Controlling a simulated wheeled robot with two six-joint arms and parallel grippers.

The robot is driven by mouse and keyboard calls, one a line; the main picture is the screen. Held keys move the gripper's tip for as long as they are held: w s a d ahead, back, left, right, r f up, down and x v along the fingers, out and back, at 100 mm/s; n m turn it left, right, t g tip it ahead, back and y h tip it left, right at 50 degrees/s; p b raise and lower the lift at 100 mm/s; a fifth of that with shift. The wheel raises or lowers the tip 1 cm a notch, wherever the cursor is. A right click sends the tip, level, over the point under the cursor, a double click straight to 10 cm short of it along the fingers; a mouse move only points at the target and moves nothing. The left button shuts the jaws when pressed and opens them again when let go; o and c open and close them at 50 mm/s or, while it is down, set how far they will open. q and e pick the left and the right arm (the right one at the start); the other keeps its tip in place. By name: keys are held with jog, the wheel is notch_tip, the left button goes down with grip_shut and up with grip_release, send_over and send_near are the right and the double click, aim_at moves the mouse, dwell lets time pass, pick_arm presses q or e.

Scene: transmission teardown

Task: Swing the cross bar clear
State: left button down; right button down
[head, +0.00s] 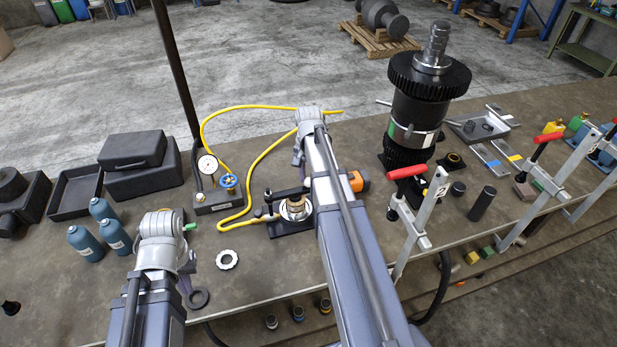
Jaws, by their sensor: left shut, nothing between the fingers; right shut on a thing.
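A dark flat bar (289,193) lies across the back of the press-like fixture (285,228), beside a round metal piece with a brass-coloured top (293,206); I take it to be the cross bar. My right arm covers its right part. My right gripper (299,157) is behind that bar, mostly hidden by its own wrist. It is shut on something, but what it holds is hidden. My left gripper (187,287) points down at the front left, beside a dark ring (198,299). It is shut and empty.
A yellow hose (247,166) loops from the gauge pump (216,202) around the fixture. A tall black gear stack (415,110) and red-handled clamps (409,172) stand to the right. Blue bottles (85,243) and dark trays (75,192) are left. A white ring (227,259) lies in front.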

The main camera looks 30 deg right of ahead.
jog(key=shift+w, duration=0.1)
dwell(0.8)
jog(key=w+a+n, duration=0.1)
jog(key=w+n, duration=0.8)
jog(key=w, duration=0.1)
jog(key=w+a+n, duration=0.5)
jog(key=a+n, duration=0.4)
jog(key=shift+w, duration=0.3)
jog(key=shift+n, duration=0.3)
jog(key=c, duration=0.5)
grip_release()
